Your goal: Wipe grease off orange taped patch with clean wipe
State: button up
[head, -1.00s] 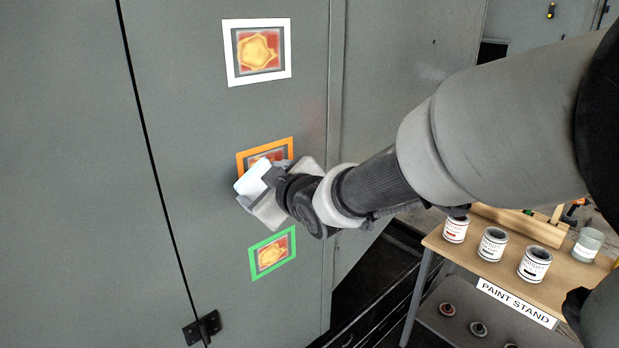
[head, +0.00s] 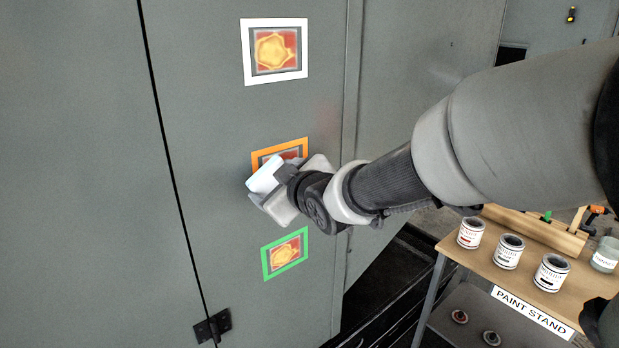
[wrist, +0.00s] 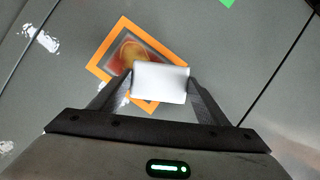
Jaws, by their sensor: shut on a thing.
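The orange taped patch (head: 262,156) is on the grey cabinet door, between a white-taped patch above and a green-taped patch below. Its lower part is hidden by my gripper in the head view. In the wrist view the orange tape frame (wrist: 103,52) surrounds a red and yellowish smear (wrist: 134,53). My gripper (wrist: 160,88) is shut on a white wipe (wrist: 160,82), which also shows in the head view (head: 265,174). The wipe overlaps the patch's edge in the wrist view. I cannot tell whether it touches the door.
The white-taped patch (head: 276,52) and green-taped patch (head: 285,253) both carry yellow smears on red. A black hinge (head: 212,327) is at the door's lower left. A paint stand (head: 450,246) with several cans stands at right.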

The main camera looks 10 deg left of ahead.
jog(key=shift+w+a+b, duration=0.6)
jog(key=shift+a+b, duration=0.1)
jog(key=shift+b, duration=0.05)
